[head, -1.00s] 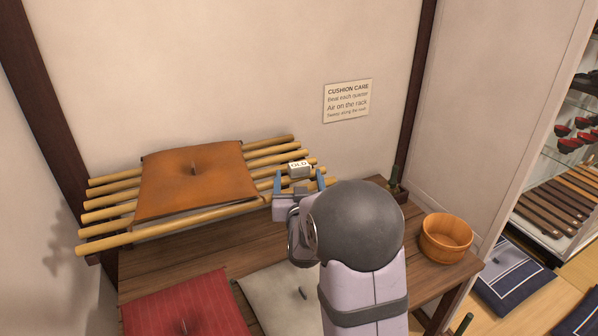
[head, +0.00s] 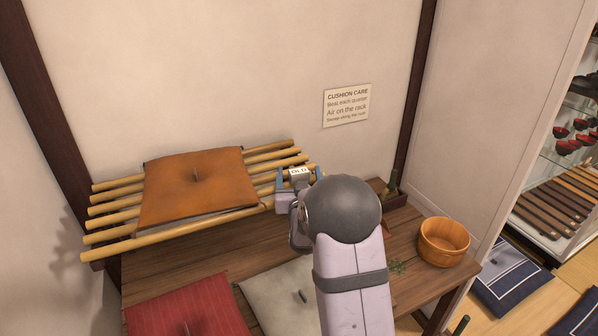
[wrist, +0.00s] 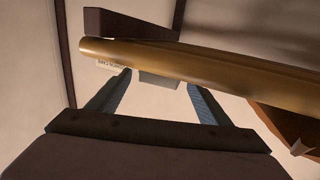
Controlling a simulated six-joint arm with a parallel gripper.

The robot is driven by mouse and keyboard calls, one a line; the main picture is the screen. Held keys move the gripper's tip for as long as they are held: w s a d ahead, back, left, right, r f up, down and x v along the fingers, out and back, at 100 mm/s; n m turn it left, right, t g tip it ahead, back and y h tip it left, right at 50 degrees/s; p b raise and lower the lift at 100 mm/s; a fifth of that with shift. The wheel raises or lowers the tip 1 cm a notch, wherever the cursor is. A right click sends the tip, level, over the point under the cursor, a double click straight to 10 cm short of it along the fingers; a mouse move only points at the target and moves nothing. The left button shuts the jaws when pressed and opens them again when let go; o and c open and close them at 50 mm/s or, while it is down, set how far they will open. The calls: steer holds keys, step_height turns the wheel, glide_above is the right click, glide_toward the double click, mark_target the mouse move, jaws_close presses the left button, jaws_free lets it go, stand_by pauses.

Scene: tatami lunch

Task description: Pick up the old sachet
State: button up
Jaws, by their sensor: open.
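The old sachet is a small grey block with a white "OLD" label (head: 299,171), at the right end of the bamboo rack (head: 150,243) in the head view. In the wrist view its grey underside (wrist: 158,80) shows below a bamboo pole, between my fingertips. My gripper (head: 299,176) is open, with one blue finger on each side of the sachet. I cannot tell whether either finger touches it. My wrist and arm hide part of the rack's right end.
An orange-brown cushion (head: 195,185) lies on the rack. A bamboo pole (wrist: 200,68) crosses in front of my fingers. On the wooden table are a red cushion (head: 185,305), a pale cushion (head: 270,295), a wooden tub (head: 443,242) and a green sprig (head: 397,266).

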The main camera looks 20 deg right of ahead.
mark_target(299, 171)
steer(key=shift+x, duration=1)
steer(key=shift+c, duration=0.2)
steer(key=c, duration=1)
steer(key=shift+o, duration=0.2)
steer(key=shift+r, duration=0.15)
step_height(299, 171, up, 10)
steer(key=shift+f+b, duration=0.1)
steer(key=shift+b, duration=0.8)
